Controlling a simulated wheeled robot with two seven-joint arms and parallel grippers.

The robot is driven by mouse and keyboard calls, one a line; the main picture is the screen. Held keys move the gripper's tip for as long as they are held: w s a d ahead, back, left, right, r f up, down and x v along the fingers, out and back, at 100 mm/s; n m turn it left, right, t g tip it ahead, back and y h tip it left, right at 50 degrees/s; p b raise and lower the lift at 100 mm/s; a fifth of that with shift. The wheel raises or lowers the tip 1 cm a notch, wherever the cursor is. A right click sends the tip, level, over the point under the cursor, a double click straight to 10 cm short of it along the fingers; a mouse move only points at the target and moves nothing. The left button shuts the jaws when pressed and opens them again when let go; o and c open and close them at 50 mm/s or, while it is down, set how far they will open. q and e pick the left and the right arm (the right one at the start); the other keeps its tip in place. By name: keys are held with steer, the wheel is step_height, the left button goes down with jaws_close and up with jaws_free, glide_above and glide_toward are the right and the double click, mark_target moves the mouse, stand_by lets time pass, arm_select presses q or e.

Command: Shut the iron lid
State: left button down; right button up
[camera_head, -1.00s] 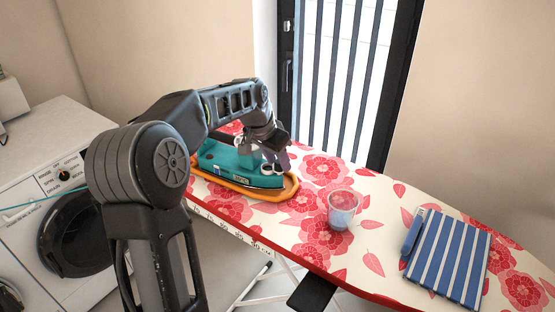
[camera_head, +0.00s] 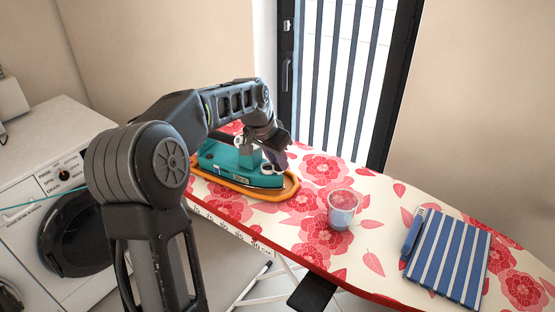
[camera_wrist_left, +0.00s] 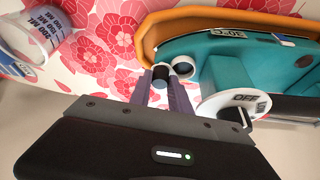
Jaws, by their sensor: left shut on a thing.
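The teal iron (camera_head: 240,171) rests on an orange-rimmed tray (camera_head: 235,186) at the far left part of the ironing board. It also shows in the left wrist view (camera_wrist_left: 235,58). My left gripper (camera_head: 275,161) is at the iron's right end. In the left wrist view its two purplish fingers (camera_wrist_left: 161,84) are closed around a small dark round piece with a pale rim (camera_wrist_left: 160,74), which looks like the lid. Beside it, on the iron, is a round white-rimmed opening (camera_wrist_left: 182,67), apparently uncovered. The fingers partly hide the lid and its hinge. My right gripper is not in view.
A clear measuring cup (camera_head: 342,208) stands on the floral ironing board (camera_head: 290,232), right of the iron. A blue striped cloth (camera_head: 448,256) lies farther right. A washing machine (camera_head: 52,180) stands at left. The barred window (camera_head: 340,70) is behind.

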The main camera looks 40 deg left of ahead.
arm_select(q)
steer(key=n+y, duration=0.1)
steer(key=n, duration=0.2)
steer(key=shift+d+n+b, duration=0.15)
steer(key=shift+n+b, duration=0.15)
steer(key=n+y, duration=0.1)
steer(key=n, duration=0.1)
steer(key=n+y+b, duration=0.1)
steer(key=n, duration=0.1)
steer(key=shift+w+d+g, duration=0.1)
steer(key=shift+w+g, duration=0.05)
steer(key=shift+g, duration=0.25)
steer(key=n+g+y, duration=0.1)
steer(key=n, duration=0.3)
steer(key=shift+b, duration=0.3)
steer(key=shift+w+n+g+y, duration=0.1)
steer(key=shift+n+g+y, duration=0.35)
steer(key=shift+n, duration=1.05)
steer(key=c, duration=1.2)
jaws_free()
